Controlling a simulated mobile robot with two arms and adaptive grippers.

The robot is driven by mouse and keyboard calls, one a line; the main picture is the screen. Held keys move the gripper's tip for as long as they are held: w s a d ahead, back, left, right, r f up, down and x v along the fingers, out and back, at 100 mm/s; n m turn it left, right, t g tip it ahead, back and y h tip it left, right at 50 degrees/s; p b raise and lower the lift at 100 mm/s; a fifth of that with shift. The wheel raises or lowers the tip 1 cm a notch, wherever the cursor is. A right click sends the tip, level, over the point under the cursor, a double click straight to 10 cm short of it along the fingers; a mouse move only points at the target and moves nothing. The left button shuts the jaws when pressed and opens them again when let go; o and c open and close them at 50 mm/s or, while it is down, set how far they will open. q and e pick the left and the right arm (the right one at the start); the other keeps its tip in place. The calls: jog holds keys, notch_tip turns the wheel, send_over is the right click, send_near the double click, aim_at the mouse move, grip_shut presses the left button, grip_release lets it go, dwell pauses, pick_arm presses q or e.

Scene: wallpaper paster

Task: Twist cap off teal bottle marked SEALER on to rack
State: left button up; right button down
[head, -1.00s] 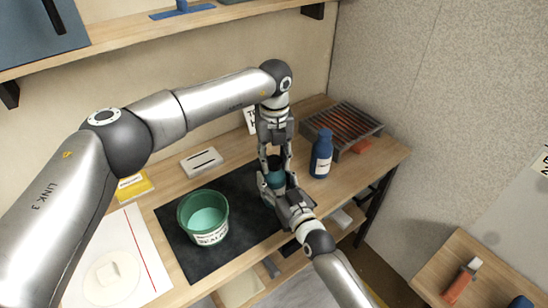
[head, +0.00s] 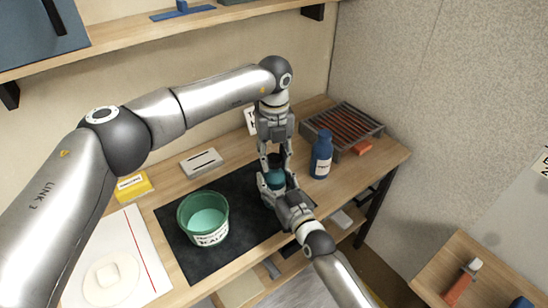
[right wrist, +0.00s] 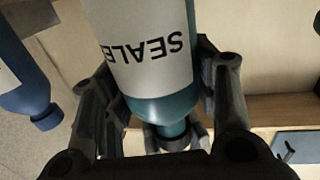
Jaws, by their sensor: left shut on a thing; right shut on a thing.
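The teal bottle (head: 274,181) stands upright over the dark mat, mostly hidden by my grippers in the head view. My right gripper (head: 277,188) is shut around its body from the front right. In the right wrist view the teal bottle (right wrist: 150,55) lies between the fingers, its SEALER label upside down and partly cut off. My left gripper (head: 275,163) comes down from above, shut on the black cap (head: 275,159) at the bottle's top. The cap looks to be still at the neck; any gap is hidden. The wire rack (head: 369,148) is at the back right and its top looks empty.
A blue bottle (head: 321,155) stands just right of my grippers, before the rack. A green tub (head: 203,218) is on the black mat (head: 183,255). A wall shelf (head: 110,52) runs above.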

aim_at(274, 158)
pick_arm(q)
jog(key=shift+r, duration=0.65)
jog(key=shift+r, duration=2.05)
pick_arm(e)
jog(key=shift+c, duration=2.4)
grip_release()
